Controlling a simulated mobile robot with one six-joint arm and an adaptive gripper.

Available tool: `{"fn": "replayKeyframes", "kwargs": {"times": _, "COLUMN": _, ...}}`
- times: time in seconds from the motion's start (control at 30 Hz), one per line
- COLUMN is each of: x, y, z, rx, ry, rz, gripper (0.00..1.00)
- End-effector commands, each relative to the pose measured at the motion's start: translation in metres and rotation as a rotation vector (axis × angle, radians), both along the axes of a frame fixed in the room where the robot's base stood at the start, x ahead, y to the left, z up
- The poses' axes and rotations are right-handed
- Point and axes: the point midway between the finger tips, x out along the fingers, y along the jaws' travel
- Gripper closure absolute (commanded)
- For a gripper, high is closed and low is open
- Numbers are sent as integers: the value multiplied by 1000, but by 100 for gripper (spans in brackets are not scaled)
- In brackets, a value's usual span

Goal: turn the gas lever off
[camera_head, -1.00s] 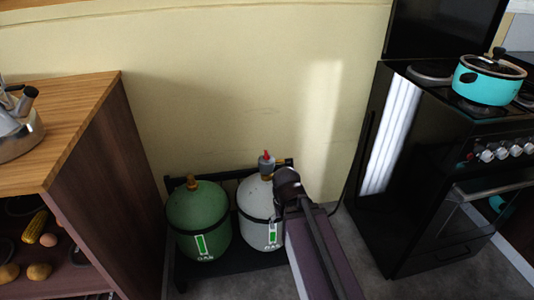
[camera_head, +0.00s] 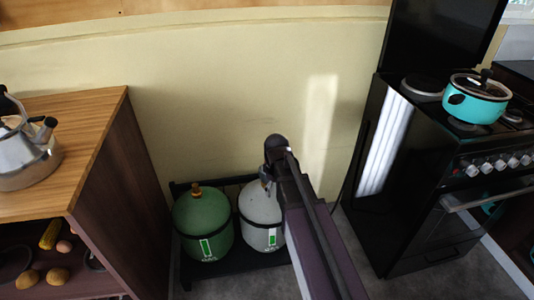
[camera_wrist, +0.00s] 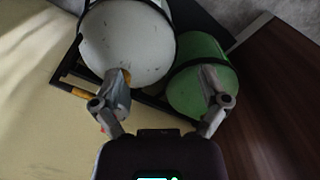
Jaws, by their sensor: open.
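The white gas cylinder (camera_head: 258,208) stands in a black rack, partly behind my arm in the head view. It also shows in the wrist view (camera_wrist: 128,42). A brass-coloured fitting (camera_wrist: 127,76) shows at its top beside my left finger in the wrist view. The gas lever is not clearly visible; my arm and gripper cover the cylinder's top in the head view. My gripper (camera_wrist: 163,78) is open, with its fingers spread and nothing between them. Its left finger overlaps the white cylinder and its right finger overlaps the green cylinder (camera_wrist: 200,88) in the wrist view.
The green cylinder (camera_head: 203,222) stands left of the white one. A wooden-topped shelf unit (camera_head: 110,150) with a kettle (camera_head: 30,155) is at the left. A black stove (camera_head: 415,190) with a turquoise pot (camera_head: 478,98) is at the right. The wall is close behind.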

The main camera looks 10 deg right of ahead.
Motion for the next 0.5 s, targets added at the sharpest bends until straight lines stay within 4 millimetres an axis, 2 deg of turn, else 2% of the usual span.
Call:
{"fn": "replayKeyframes", "kwargs": {"times": 0.03, "x": 17, "y": 0, "z": 20, "rx": 0, "ry": 0, "rz": 60, "gripper": 6}}
{"fn": "replayKeyframes", "kwargs": {"times": 0.5, "x": 115, "y": 0, "z": 103, "rx": 0, "ry": 0, "rz": 652, "gripper": 6}}
